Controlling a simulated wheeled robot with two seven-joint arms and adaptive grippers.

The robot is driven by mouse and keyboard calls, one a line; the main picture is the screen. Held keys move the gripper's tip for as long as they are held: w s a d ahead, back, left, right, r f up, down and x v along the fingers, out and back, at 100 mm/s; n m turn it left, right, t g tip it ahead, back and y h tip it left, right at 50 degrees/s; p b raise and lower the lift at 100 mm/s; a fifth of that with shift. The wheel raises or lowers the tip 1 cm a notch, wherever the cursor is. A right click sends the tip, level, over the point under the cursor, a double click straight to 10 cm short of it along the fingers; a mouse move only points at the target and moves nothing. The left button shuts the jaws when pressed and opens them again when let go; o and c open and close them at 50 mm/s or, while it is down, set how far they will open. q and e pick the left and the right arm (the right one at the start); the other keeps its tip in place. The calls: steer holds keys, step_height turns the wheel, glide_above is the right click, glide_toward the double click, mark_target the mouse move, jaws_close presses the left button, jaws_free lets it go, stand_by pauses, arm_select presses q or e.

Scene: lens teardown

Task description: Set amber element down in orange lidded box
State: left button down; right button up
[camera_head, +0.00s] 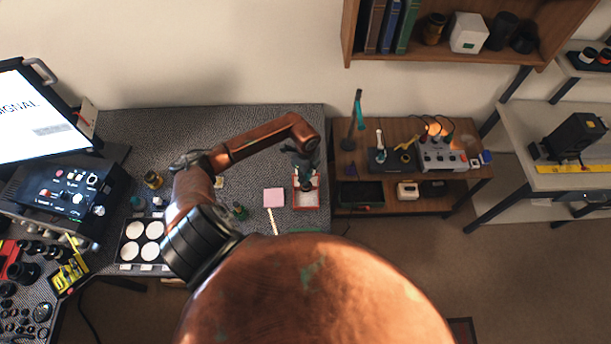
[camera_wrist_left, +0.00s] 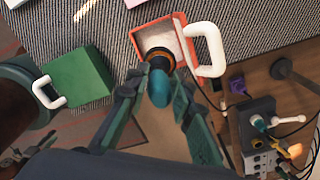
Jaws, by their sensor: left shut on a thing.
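The orange box (camera_wrist_left: 140,42) is open at the top with a pale inside, and a white handle (camera_wrist_left: 218,60) stands at its right side in the left wrist view. In the head view the box (camera_head: 317,206) sits near the table's right front corner. My left gripper (camera_wrist_left: 160,82) is shut on a teal piece (camera_wrist_left: 160,92) with a dark ring (camera_wrist_left: 150,56) at its far end. A thin amber rim shows on the ring; I take this as the amber element. It overlaps the box opening in view; whether it touches the floor of the box is unclear. My left gripper (camera_head: 306,168) is above the box in the head view.
A green box (camera_wrist_left: 80,78) with a white handle is to the left in the wrist view. A pink pad (camera_head: 273,197) lies left of the orange box. A low wooden shelf (camera_head: 350,165) with devices and cables stands to the right. A tray of white discs (camera_head: 133,250) is at left.

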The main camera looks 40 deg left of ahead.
mark_target(306, 187)
arm_select(q)
steer(key=shift+f+b, duration=1.8)
steer(key=shift+f, duration=0.6)
steer(key=shift+f, duration=0.15)
steer(key=shift+f+b, duration=0.95)
steer(key=shift+f, duration=0.5)
steer(key=shift+f+b, duration=0.3)
steer(key=shift+f, duration=0.15)
steer(key=shift+f+b, duration=0.65)
steer(key=shift+f, duration=0.4)
steer(key=shift+f+b, duration=0.35)
steer(key=shift+f, duration=0.25)
steer(key=shift+s+f, duration=0.15)
steer(key=shift+f, duration=0.05)
stand_by(0.9)
steer(key=shift+r+p, duration=0.15)
steer(key=shift+p, duration=0.2)
